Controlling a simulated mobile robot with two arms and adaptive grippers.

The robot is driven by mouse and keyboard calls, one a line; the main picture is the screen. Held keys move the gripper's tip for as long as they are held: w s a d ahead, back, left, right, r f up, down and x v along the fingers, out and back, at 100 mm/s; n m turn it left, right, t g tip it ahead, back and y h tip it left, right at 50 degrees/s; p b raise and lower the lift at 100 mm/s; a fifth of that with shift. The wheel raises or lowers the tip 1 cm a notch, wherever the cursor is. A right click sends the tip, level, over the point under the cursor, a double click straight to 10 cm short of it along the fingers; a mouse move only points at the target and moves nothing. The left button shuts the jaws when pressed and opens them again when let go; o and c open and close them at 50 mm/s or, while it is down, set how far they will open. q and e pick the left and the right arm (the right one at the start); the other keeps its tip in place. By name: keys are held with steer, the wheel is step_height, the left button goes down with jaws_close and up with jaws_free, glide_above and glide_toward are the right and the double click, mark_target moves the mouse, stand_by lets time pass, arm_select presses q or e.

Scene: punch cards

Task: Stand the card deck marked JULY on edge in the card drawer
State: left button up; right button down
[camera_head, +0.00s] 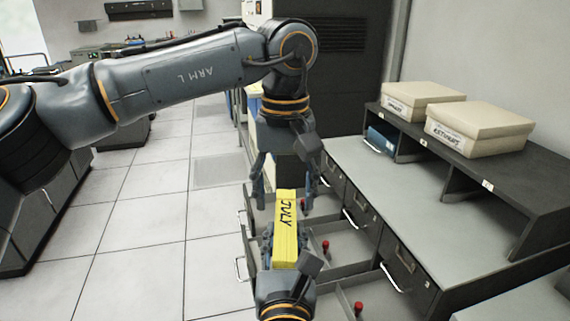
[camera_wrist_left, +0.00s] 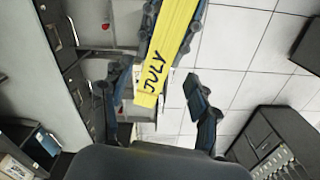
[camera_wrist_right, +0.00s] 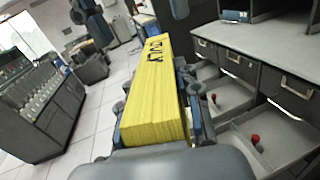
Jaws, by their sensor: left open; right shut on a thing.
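The yellow card deck marked JULY (camera_head: 284,232) is in the middle of the head view, its lettered face up. My right gripper (camera_head: 284,256) is shut on its near part; the deck also fills the middle of the right wrist view (camera_wrist_right: 155,98). My left gripper (camera_head: 288,194) is open at the deck's far end, its fingers apart on either side; the left wrist view shows the deck (camera_wrist_left: 165,60) between those fingers without a clear grip. Open card drawers with red-knobbed parts show below; one drawer (camera_head: 345,245) lies right of the deck. Which is the task's drawer I cannot tell.
A grey cabinet counter (camera_head: 400,185) stands at the right, with two labelled beige boxes (camera_head: 480,130) on its dark shelf (camera_head: 530,196). A blue item (camera_head: 381,140) sits in a shelf slot. Tiled floor (camera_head: 150,210) is clear at left.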

mark_target(286, 220)
arm_select(q)
steer(key=shift+f, duration=1.9)
arm_select(e)
steer(key=shift+r, duration=0.1)
arm_select(q)
jaws_close()
arm_select(e)
steer(key=c, duration=0.8)
jaws_free()
steer(key=shift+c, duration=0.2)
steer(key=shift+r, duration=0.1)
steer(key=shift+s, duration=0.15)
